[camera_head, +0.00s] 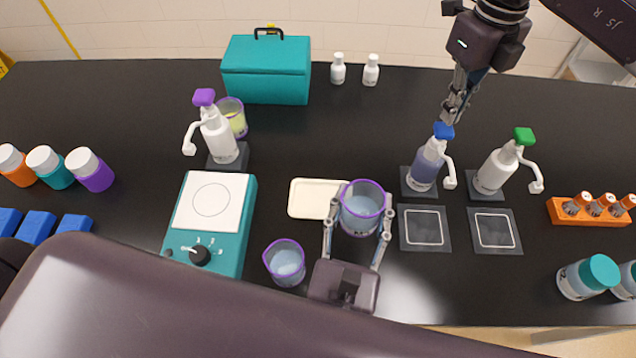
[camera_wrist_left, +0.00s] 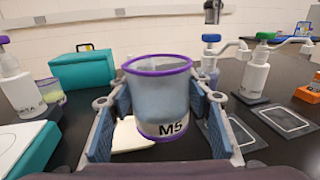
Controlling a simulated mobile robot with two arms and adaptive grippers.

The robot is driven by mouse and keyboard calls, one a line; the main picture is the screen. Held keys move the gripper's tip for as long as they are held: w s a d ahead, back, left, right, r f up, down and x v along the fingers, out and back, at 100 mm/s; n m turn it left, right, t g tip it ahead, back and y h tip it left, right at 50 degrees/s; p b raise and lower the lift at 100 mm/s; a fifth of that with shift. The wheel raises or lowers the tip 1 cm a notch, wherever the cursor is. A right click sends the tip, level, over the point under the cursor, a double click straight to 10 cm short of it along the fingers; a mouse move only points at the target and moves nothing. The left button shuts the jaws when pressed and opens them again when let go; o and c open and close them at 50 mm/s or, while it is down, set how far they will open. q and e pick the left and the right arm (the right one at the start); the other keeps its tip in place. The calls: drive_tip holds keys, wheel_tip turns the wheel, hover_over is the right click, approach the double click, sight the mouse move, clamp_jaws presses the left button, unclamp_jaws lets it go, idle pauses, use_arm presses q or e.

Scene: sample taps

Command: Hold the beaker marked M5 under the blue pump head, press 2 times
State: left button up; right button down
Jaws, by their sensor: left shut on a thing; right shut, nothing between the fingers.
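The beaker marked M5 (camera_head: 361,210) has a purple rim. In the left wrist view the beaker (camera_wrist_left: 160,97) shows its M5 label, upright between the fingers. My left gripper (camera_head: 358,222) is shut on it, left of the blue pump and not under its spout. The pump bottle with the blue head (camera_head: 443,131) stands on a dark base, its nozzle pointing right and down; it also shows in the left wrist view (camera_wrist_left: 210,38). My right gripper (camera_head: 455,112) is shut and empty, fingers pointing down just above and behind the blue head.
A green-headed pump (camera_head: 497,168) stands right of the blue one. Square pads (camera_head: 424,228) lie before both. A second purple-rimmed beaker (camera_head: 285,263), a cream tray (camera_head: 312,198) and a teal hotplate (camera_head: 247,215) are left. A purple-headed pump (camera_head: 217,135) stands behind the hotplate.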

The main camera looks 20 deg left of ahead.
use_arm(q)
drive_tip(key=s+d+f+m+g+h, duration=0.1)
drive_tip(key=s+d+m+h, duration=0.2)
drive_tip(key=d, duration=0.5)
drive_tip(key=s+d+f+m+h, duration=0.2)
drive_tip(key=d+h, duration=0.2)
drive_tip(key=d, duration=0.5)
drive_tip(key=w+a, duration=0.3)
drive_tip(key=w, duration=0.9)
drive_tip(key=shift+w, duration=0.3)
drive_tip(key=shift+r, duration=0.1)
use_arm(e)
drive_tip(key=shift+f, duration=0.35)
drive_tip(key=shift+f, duration=0.35)
